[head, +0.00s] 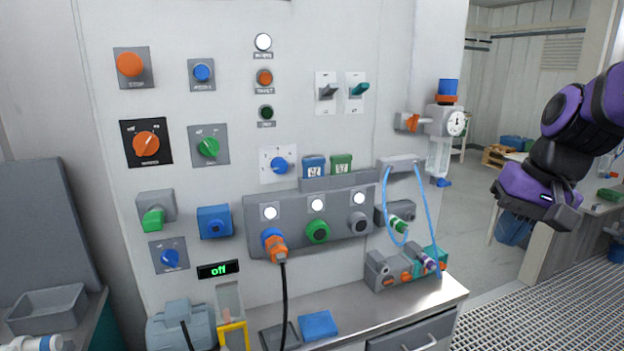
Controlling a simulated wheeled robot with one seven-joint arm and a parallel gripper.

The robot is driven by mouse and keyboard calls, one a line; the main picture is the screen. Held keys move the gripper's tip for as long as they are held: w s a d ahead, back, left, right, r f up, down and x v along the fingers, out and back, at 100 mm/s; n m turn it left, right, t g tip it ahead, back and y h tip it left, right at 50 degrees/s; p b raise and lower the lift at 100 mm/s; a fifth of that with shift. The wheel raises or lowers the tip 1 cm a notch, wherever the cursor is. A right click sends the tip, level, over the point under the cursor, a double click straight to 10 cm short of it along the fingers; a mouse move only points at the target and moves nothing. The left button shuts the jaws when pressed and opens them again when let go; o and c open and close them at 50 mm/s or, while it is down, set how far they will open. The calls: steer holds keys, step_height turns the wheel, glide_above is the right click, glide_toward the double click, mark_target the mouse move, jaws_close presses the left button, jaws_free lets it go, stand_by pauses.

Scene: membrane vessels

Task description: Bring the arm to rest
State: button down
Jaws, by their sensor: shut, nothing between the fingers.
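My arm, purple and black, comes in from the right edge and bends down in front of the room's right side. My gripper (535,210) is at its lower end, a dark shape under a purple housing. It is shut and holds nothing. It hangs in the air to the right of the panel, apart from it. Its fingertips are hard to make out against the dark housing.
A white wall panel (225,100) with knobs, switches and sockets fills the left and middle. An orange plug (274,246) with a black cable sits in a socket. Blue tubing (428,215) loops near the panel's right edge. A grey counter (385,318) lies below. Open floor (470,240) lies beyond.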

steer(key=s+r+n+t+h, duration=0.2)
steer(key=s+r+n+t, duration=0.1)
steer(key=s, duration=0.8)
steer(key=shift+s+d+r+h, duration=0.3)
steer(key=shift+s+d+r, duration=0.05)
steer(key=shift+s+r, duration=0.1)
steer(key=c, duration=1.8)
jaws_free()
steer(key=shift+w, duration=0.1)
